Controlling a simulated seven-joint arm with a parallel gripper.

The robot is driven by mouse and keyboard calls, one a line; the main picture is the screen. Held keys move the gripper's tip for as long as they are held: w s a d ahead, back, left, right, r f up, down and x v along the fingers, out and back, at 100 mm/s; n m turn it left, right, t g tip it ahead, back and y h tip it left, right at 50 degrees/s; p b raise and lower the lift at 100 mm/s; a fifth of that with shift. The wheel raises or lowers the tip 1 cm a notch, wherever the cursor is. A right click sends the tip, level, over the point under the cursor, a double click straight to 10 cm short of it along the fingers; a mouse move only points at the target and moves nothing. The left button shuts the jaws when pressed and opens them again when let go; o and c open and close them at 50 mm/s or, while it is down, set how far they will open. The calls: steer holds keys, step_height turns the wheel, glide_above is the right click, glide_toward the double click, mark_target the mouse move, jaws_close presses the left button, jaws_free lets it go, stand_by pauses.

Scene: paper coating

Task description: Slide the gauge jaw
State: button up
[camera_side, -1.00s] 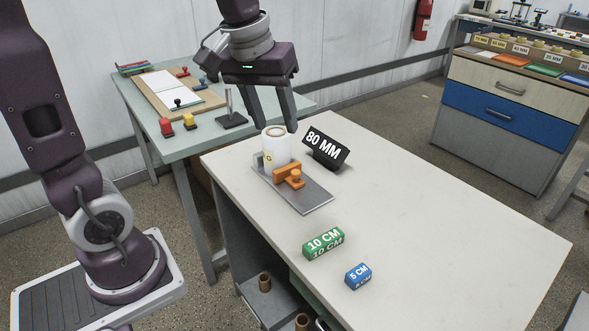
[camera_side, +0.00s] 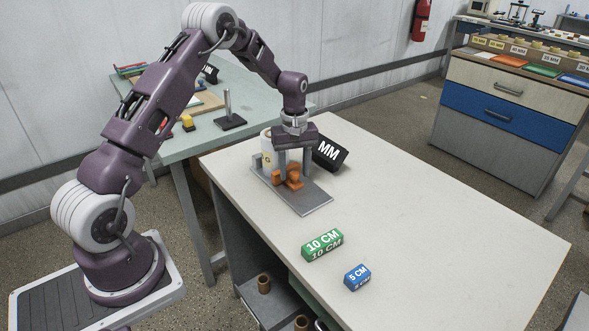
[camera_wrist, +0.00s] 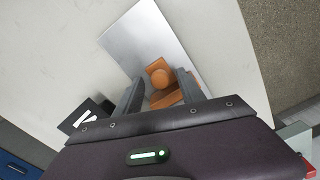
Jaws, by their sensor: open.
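The orange gauge jaw (camera_side: 293,179) with its round knob sits on the grey gauge plate (camera_side: 305,200) on the white table. In the wrist view the jaw's knob (camera_wrist: 159,77) shows between my two fingers, over the plate (camera_wrist: 150,35). My gripper (camera_side: 292,178) is open and points down at the jaw, its fingers on either side of the knob. I cannot tell whether the fingers touch it. A white roll (camera_side: 266,150) stands at the plate's far end, partly hidden behind my gripper.
A black "80 MM" block (camera_side: 330,154) stands close behind my gripper, partly covered. A green "10 CM" block (camera_side: 322,245) and a blue "5 CM" block (camera_side: 358,277) lie nearer the front edge. The table's right side is clear.

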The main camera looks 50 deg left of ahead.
jaws_close()
stand_by(1.4)
